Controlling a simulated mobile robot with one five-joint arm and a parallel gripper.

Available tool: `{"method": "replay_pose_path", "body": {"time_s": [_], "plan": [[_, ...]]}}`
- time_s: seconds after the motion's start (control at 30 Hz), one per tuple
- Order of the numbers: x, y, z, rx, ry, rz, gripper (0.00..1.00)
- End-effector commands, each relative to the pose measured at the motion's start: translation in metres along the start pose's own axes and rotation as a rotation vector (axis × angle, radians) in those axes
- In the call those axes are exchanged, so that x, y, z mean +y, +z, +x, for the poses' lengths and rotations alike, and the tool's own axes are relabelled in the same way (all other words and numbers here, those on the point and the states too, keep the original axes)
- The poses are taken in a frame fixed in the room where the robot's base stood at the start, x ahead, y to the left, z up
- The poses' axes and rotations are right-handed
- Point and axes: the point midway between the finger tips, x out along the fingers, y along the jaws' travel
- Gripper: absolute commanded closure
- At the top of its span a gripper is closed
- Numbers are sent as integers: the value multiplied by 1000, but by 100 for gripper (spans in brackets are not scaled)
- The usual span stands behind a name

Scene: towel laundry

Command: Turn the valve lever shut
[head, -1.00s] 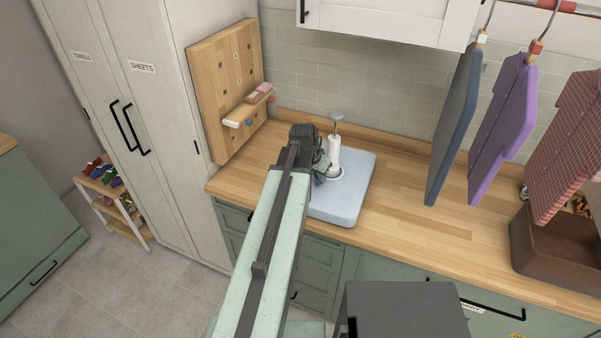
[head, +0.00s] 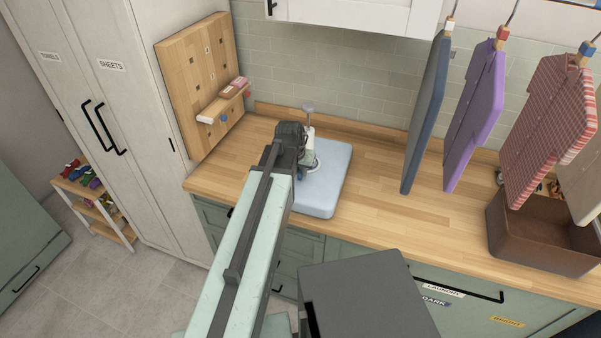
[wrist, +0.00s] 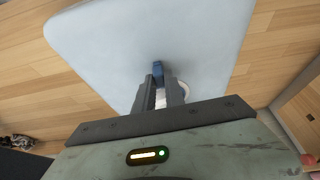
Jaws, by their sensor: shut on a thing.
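A valve post (head: 310,132), white with a grey knob on top, stands upright on a pale blue block (head: 325,198) on the counter. My gripper (head: 306,160) is low at the front of the post and covers part of it. In the wrist view, my gripper (wrist: 160,88) is shut on the blue lever (wrist: 157,68), whose end shows between and just past the fingertips. A white part lies between the fingers, with a round pale rim beside the right finger. The block (wrist: 100,45) fills the middle of that view. The lever is mostly hidden in the head view.
A wooden pegboard (head: 198,80) with a small shelf leans at the counter's left end, beside a tall white cabinet (head: 95,110). The counter (head: 385,205) right of the block is clear.

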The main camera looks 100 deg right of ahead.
Motion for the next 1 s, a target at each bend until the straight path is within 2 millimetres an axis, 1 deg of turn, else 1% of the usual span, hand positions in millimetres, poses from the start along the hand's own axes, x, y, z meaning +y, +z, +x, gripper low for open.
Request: {"method": "replay_pose_path", "body": {"time_s": [0.03, 0.07, 0.1, 0.13, 0.4, 0.53, 0.67, 0.8, 0.9, 1.0], "plan": [[1, 0, 0, 1, 2, 1, 100], [2, 0, 0, 0, 2, 1, 78], [2, 0, 0, 0, 2, 2, 66], [2, -1, 0, 0, 2, 3, 64], [4, -1, 0, -1, 3, 7, 64], [4, -1, -7, -1, 3, 6, 64], [4, -2, -26, -1, 3, 7, 64], [3, -3, -55, 0, 3, 7, 64], [3, -2, -72, 0, 3, 7, 64], [2, -1, -80, 0, 3, 6, 64]]}}
